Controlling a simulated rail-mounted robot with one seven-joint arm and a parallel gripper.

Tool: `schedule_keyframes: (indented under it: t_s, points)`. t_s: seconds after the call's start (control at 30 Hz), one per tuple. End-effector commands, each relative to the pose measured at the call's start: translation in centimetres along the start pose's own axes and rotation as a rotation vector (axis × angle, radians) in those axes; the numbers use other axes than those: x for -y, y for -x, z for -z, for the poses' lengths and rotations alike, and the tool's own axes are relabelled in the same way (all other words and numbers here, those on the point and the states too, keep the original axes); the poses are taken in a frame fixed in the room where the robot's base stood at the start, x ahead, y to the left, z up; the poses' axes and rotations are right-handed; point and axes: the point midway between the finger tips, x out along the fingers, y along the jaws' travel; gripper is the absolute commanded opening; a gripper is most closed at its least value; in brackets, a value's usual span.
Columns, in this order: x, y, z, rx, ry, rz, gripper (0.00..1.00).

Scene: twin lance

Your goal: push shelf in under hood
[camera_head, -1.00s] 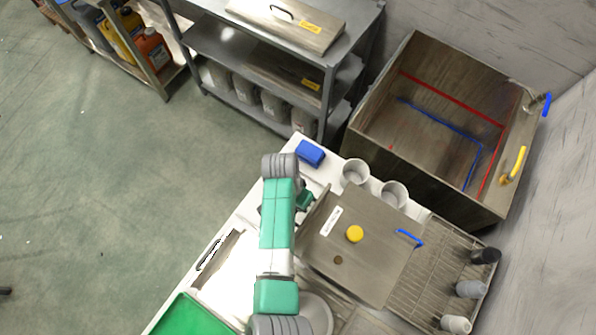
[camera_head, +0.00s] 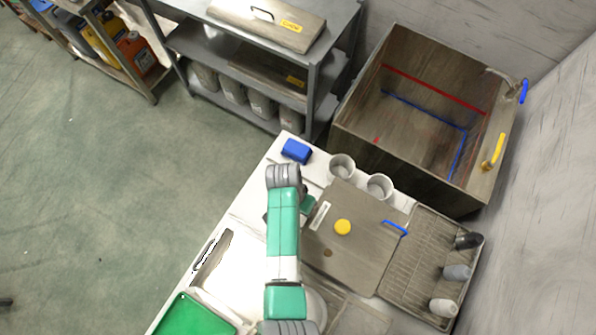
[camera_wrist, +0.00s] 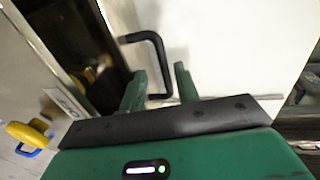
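The hood (camera_head: 365,255) is a grey metal cover with a white label, yellow knob and blue handle, seen from above in the head view. Its yellow knob (camera_wrist: 25,135) is at the left of the wrist view. A white panel (camera_wrist: 235,50), which looks like the shelf, fills the right of the wrist view and carries a black bar handle (camera_wrist: 160,65). My gripper (camera_wrist: 160,88) has its two green fingers apart, with the handle's lower end between them. I cannot tell whether they touch it. In the head view, my arm hides most of the gripper and shelf.
A blue block (camera_head: 297,151) and two grey cups (camera_head: 341,167) stand behind the hood. A wire rack (camera_head: 420,262) with several shakers is to its right. A deep metal sink (camera_head: 410,120) and grey shelving (camera_head: 265,70) are beyond. A green tray (camera_head: 192,316) is front left.

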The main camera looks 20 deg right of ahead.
Motion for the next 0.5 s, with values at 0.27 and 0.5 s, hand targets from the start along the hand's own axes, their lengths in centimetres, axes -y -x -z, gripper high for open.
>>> schedule_keyframes:
  t_s: [0.27,0.5]
  points:
    - [0.1,1.3,0.1,-0.003,0.001,0.003,0.32]
    - [0.1,6.1,0.0,-0.003,0.0,0.003,0.32]
